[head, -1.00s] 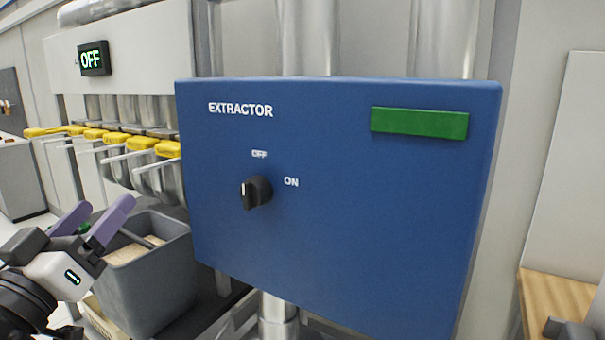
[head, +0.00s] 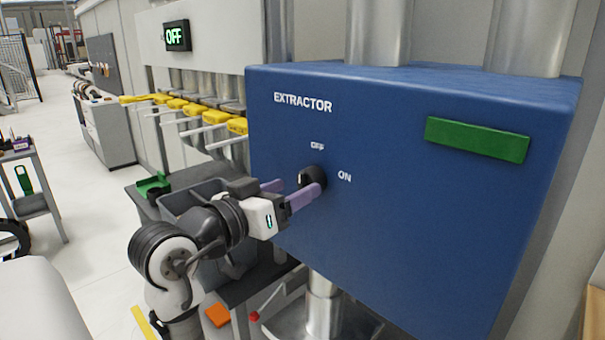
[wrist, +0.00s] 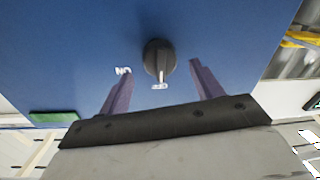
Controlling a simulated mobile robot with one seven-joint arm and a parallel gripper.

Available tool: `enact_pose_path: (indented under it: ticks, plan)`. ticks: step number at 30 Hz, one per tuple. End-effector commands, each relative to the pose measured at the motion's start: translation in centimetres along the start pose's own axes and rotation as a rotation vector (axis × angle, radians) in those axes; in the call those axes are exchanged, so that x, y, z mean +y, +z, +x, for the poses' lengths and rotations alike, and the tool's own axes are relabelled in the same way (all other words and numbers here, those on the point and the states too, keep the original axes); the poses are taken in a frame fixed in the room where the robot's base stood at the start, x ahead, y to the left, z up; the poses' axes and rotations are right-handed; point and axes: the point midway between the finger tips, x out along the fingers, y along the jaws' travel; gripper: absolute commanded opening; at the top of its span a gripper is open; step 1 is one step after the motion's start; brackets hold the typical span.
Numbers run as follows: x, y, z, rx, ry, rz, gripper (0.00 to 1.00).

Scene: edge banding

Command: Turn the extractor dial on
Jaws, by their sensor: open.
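The extractor dial (head: 309,178) is a black knob on the front of the blue extractor box (head: 400,240). OFF is printed above it and ON to its right. In the wrist view the dial (wrist: 159,56) sits between my fingers, a little beyond their tips, and its pointer ridge is toward the OFF label. My gripper (head: 296,191) has two purple fingers, open and spread on either side of the dial; it also shows in the wrist view (wrist: 160,66). In the head view the near finger covers part of the dial.
A green plate (head: 477,139) is on the box's upper right. Yellow-handled gates (head: 186,108) line up left of the box. A grey bin (head: 180,197) stands behind my arm.

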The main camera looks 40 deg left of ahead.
Motion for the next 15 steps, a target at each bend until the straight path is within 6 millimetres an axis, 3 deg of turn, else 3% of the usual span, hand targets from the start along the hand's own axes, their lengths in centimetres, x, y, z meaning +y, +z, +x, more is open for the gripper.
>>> enact_pose_path:
  ticks: [6, 15]
  plan:
    - [0.1, -0.1, 2.9, 0.000, 0.001, -0.001, 0.65]
    - [0.0, 0.0, 3.6, 0.001, 0.000, 0.001, 0.65]
